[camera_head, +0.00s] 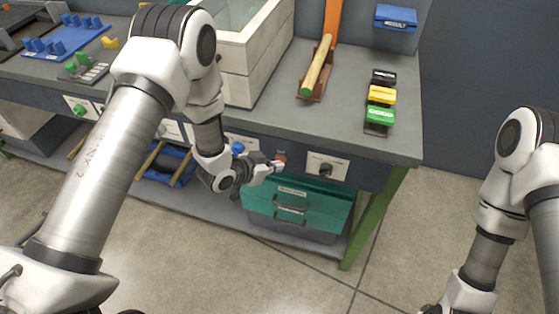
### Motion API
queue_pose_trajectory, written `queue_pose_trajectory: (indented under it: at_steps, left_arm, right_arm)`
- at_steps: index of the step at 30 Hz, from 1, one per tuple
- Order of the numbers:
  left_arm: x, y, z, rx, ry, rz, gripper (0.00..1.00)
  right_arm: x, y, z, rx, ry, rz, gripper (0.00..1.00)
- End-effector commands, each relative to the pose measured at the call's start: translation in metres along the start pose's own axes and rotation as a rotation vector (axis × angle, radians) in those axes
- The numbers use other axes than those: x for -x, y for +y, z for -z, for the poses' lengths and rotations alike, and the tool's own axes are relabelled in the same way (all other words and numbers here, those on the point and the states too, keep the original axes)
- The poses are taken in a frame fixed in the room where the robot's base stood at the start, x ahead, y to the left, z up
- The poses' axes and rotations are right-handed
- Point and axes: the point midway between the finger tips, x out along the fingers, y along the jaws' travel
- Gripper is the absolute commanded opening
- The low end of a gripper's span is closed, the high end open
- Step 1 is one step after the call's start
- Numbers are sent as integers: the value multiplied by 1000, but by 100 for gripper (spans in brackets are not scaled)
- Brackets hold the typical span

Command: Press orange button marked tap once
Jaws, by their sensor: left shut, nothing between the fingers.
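The orange button (281,157) is on the front panel of the workbench, small and partly hidden beside my left gripper. My left gripper (280,166) is shut and empty, with its tips right at the orange button. I cannot tell whether the tips touch it. The button's marking is too small to read. My right arm stands at the right side of the picture, and its gripper is mostly cut off at the bottom edge.
A blue knob (238,148) and a black switch (325,168) flank the button on the panel. A wooden rod (318,64) and black, yellow and green blocks (381,95) are on the bench (350,138).

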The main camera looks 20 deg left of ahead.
Motion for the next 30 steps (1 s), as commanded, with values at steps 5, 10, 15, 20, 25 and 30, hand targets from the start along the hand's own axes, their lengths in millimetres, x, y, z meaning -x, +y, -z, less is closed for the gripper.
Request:
queue_pose_trajectory:
  at_steps: [5, 10, 15, 20, 25, 30]
  left_arm:
    - [3, 2, -1, 0, 1, 0, 0]
    - [10, 7, -6, 1, 0, 0, 0]
    - [11, 8, -8, 0, 1, 1, 0]
    - [11, 8, -8, 0, 1, 0, 0]
    - [20, 14, -14, 1, -1, -1, 0]
    - [32, 23, -23, 2, -2, 0, 0]
  right_arm:
    - [1, 0, 0, 0, 0, 0, 40]
    - [3, 0, 0, 0, 0, 0, 40]
    - [3, 0, 0, 0, 0, 0, 40]
    - [3, 0, 0, 0, 0, 0, 40]
    - [6, 0, 0, 0, 0, 0, 40]
    - [8, 0, 0, 0, 0, 0, 40]
